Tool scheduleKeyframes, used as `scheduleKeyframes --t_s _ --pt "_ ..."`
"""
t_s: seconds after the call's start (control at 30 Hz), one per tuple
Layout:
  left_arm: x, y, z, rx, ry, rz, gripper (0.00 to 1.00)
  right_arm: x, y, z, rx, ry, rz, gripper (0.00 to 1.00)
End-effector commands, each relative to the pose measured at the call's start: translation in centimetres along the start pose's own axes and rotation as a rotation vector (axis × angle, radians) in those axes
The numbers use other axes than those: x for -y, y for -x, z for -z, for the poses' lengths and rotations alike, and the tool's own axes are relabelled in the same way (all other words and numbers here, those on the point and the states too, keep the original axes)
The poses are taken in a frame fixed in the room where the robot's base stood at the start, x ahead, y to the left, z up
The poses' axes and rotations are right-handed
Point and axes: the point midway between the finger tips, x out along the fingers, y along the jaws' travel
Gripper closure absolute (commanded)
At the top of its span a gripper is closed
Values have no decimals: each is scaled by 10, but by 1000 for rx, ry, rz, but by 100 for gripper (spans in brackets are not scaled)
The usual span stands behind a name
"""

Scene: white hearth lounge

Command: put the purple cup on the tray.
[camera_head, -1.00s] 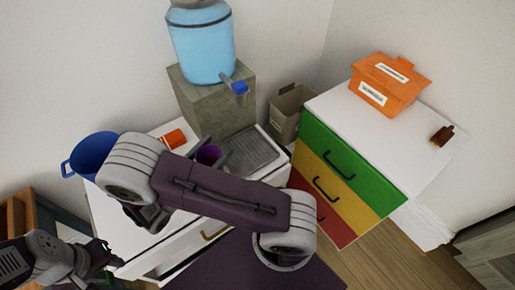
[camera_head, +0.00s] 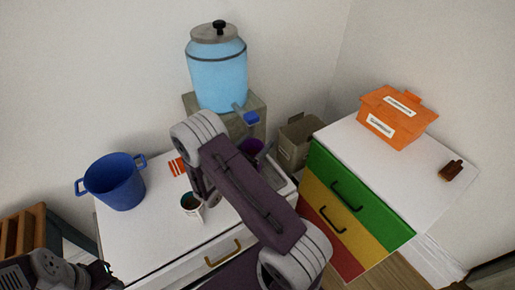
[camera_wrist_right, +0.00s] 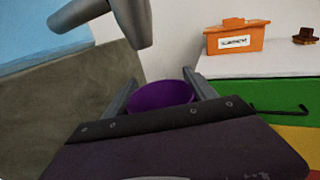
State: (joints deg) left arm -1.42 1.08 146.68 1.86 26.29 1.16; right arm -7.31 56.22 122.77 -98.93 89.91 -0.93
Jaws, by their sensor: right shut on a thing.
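The purple cup (camera_head: 250,147) is in my right gripper (camera_head: 262,151), in front of the drinks dispenser near its blue tap. In the right wrist view the cup (camera_wrist_right: 160,97) sits between the two fingers of the gripper (camera_wrist_right: 163,88), which are shut on it. My right arm hides much of the cup's surroundings in the head view. The grey tray (camera_head: 284,186) shows only in part behind my right arm, on the white cabinet's right side. My left gripper (camera_head: 98,272) is at the lower left edge, dark and small; its jaws are unclear.
The blue dispenser (camera_head: 218,80) stands on a stone block (camera_head: 257,104). A blue pot (camera_head: 115,185), a small cup (camera_head: 191,204) and an orange-red item (camera_head: 178,167) are on the white cabinet (camera_head: 150,235). An orange box (camera_head: 395,118) stands on the coloured drawers.

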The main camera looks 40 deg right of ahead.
Motion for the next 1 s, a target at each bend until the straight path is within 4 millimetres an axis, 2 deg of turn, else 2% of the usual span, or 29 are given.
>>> scheduleKeyframes --t_s 0.1,0.2,0.57,0.6,0.67,1.0 --pt "0 -2 0 0 0 0 64 0 1 22 -1 5 0 96" --pt "0 -2 0 0 0 0 64 0 1 32 0 2 0 96" --pt "0 -6 -1 0 0 0 64 0 1 38 0 1 0 96" --pt "0 -5 0 0 0 0 64 0 1 37 0 1 0 30" --pt "0 -4 0 0 0 0 64 0 1 36 0 1 0 14" --pt "0 -1 0 0 0 0 64 0 1 32 0 1 1 14"
